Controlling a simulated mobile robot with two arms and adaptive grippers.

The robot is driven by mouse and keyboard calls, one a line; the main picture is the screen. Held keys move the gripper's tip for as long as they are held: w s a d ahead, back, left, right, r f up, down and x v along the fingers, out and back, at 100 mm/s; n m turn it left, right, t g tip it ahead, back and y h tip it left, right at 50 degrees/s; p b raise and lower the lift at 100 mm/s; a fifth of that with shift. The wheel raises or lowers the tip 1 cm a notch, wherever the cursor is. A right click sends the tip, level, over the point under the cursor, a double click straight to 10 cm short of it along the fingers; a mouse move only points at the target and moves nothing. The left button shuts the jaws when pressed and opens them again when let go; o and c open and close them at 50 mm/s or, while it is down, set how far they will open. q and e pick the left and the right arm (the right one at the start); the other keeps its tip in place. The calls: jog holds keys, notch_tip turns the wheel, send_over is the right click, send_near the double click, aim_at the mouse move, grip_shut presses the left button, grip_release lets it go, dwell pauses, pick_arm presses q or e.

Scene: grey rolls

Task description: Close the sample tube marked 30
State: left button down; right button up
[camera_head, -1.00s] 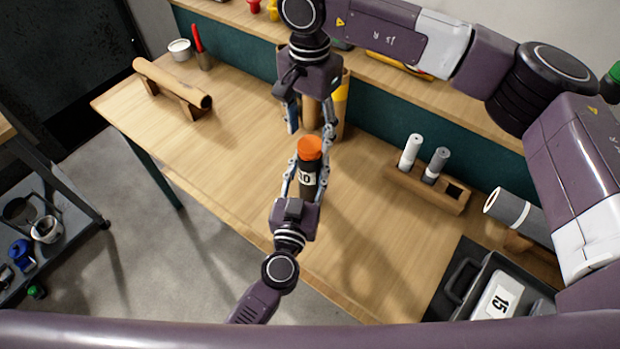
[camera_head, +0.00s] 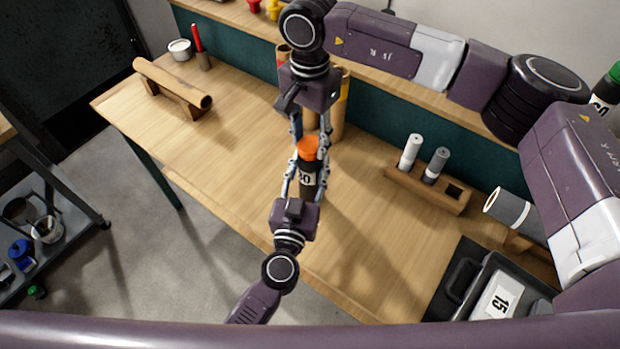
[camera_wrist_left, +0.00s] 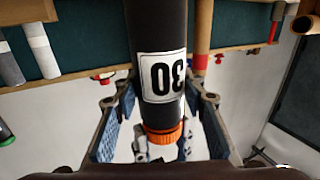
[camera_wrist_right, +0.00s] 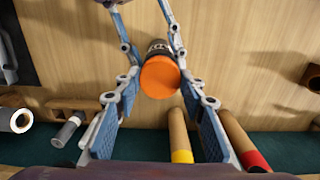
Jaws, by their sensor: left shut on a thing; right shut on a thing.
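The sample tube marked 30 (camera_head: 307,180) is black with a white label and stands roughly upright above the table. My left gripper (camera_head: 305,176) is shut on its body from the front. The left wrist view shows the label (camera_wrist_left: 162,78) upside down. The orange cap (camera_head: 307,148) sits on the tube's top end, and its flat top (camera_wrist_right: 160,77) faces the right wrist camera. My right gripper (camera_head: 309,146) comes from the back and is shut on the cap, a finger on each side. Whether the cap is fully seated cannot be told.
A wooden rack (camera_head: 428,188) with white and grey tubes stands to the right. A dark case with a label 15 (camera_head: 500,299) lies at the front right. A cardboard roll on a stand (camera_head: 172,82) is at the left. The table's left middle is clear.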

jog(key=m, duration=0.5)
jog(key=shift+m, duration=0.4)
jog(key=m, duration=1.6)
jog(key=shift+m, duration=0.3)
jog(key=o, duration=1.4)
